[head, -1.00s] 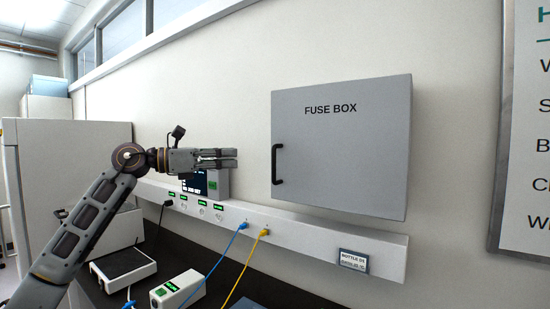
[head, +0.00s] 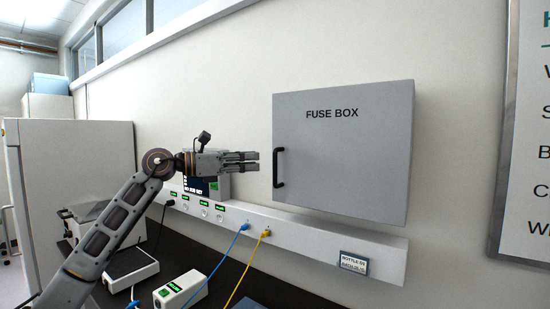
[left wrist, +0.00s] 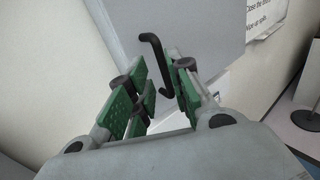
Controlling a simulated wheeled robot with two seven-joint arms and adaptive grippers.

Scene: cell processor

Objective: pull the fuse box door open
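The grey fuse box (head: 340,150) hangs on the wall with its door shut. A black handle (head: 279,167) is on the left edge of the door. My left gripper (head: 256,161) is just left of the handle at about its height, pointing right and not touching it in the head view. My right gripper is not in view.
A white wall rail (head: 330,235) with sockets and blue and yellow cables runs below the fuse box. A small display device (head: 206,186) stands behind the left gripper. A sign (head: 527,130) is on the wall at right.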

